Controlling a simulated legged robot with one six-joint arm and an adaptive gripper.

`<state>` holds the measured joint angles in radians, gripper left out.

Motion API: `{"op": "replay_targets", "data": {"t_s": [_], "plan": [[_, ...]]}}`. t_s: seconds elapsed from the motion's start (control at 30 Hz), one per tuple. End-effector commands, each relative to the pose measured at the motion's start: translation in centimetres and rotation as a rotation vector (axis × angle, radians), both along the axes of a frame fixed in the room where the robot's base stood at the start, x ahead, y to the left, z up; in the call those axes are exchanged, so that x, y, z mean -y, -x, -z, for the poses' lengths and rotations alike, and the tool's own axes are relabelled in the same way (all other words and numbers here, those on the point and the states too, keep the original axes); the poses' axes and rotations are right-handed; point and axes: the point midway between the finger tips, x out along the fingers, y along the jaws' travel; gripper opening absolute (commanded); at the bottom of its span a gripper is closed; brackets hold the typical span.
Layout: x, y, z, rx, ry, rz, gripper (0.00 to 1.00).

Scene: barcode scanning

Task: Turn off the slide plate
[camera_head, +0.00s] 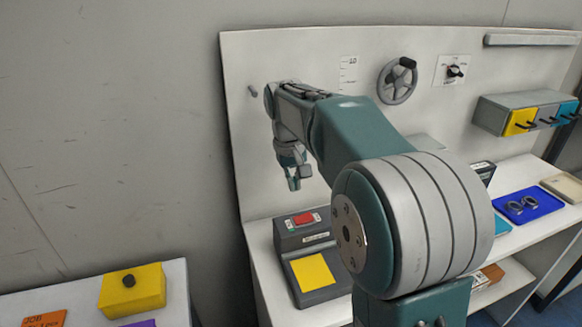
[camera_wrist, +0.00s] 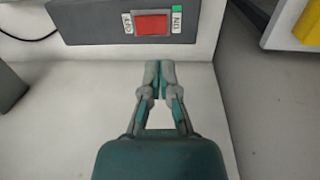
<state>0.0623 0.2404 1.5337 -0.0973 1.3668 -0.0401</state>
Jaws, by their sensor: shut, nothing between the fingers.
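A dark grey device stands on the white bench, with a red rocker switch (camera_head: 304,219) on its raised back part and a yellow square (camera_head: 312,272) on its lower plate (camera_head: 324,292). In the wrist view the red switch (camera_wrist: 152,24) sits between an upside-down OFF label (camera_wrist: 127,23) at left and an ON label (camera_wrist: 177,24) at right. A small green mark (camera_wrist: 177,8) is beside ON. My gripper (camera_head: 294,185) hangs above and behind the device, pointing down. In the wrist view my gripper (camera_wrist: 160,66) is shut and empty, its tips apart from the switch.
A white back panel carries a handwheel (camera_head: 398,81), a rotary knob (camera_head: 454,71) and a peg (camera_head: 252,91). A blue tray (camera_head: 528,205) with metal rings is at right. My arm hides part of the bench.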

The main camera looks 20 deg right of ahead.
Motion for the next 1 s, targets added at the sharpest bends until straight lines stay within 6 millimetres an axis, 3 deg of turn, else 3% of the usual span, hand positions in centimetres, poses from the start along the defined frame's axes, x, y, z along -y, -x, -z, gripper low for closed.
{"op": "replay_targets", "data": {"t_s": [0.1,0.3,0.63,0.8,1.0], "plan": [[-0.3,-0.1,-2.2,0.003,0.0,0.0,0.0],[-0.6,-0.1,-4.2,0.0,0.0,0.0,0.0],[-0.7,-0.1,-4.5,-0.001,0.0,0.0,0.0],[1.1,-0.4,-4.6,0.003,0.043,0.003,0.0],[1.1,-0.4,-4.6,0.003,0.044,0.001,0.0]]}}
